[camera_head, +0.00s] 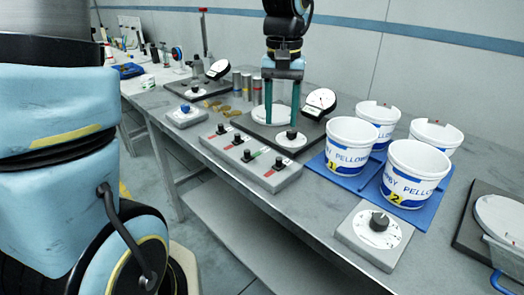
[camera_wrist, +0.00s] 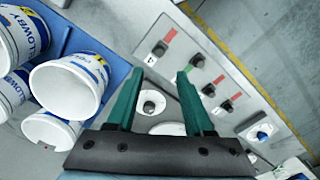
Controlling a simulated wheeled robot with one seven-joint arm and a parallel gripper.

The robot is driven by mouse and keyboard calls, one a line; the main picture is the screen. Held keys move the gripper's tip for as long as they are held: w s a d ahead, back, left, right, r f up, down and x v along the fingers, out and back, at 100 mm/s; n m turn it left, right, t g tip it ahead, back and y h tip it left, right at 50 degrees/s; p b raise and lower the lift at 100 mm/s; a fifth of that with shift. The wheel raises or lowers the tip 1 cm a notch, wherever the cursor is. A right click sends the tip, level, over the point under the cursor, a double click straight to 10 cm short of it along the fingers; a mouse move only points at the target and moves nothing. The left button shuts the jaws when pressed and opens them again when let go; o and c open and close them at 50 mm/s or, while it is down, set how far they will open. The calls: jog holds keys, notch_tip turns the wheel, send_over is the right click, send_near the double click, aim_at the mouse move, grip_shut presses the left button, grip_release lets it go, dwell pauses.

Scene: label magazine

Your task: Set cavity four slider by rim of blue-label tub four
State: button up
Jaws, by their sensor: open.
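The grey slider box (camera_head: 248,172) has a row of several black slider knobs, with red and green marks beside them. It also shows in the wrist view (camera_wrist: 170,17). The slider knob nearest the tubs (camera_head: 278,163) sits at the box's right end. Several white tubs with blue labels stand on the right; the front ones read 1 (camera_head: 350,146) and 2 (camera_head: 411,173). The numbers of the two rear tubs (camera_head: 378,117) (camera_head: 436,135) are hidden. My gripper (camera_head: 282,124) is open and empty, pointing down behind the slider box.
The tubs stand on a blue mat (camera_head: 342,179). A dark plate (camera_head: 248,133) with a round dial and a gauge (camera_head: 319,103) lies below my gripper. A dial box (camera_head: 374,235) stands at the front right. A blue-knob box (camera_head: 186,115) and metal cylinders (camera_head: 247,84) are left.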

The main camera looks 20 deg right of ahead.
aim_at(279, 158)
notch_tip(279, 158, down, 11)
jog(key=shift+r+p, duration=0.15)
jog(key=shift+p, duration=0.7)
jog(key=shift+c, duration=0.2)
grip_shut()
dwell(0.8)
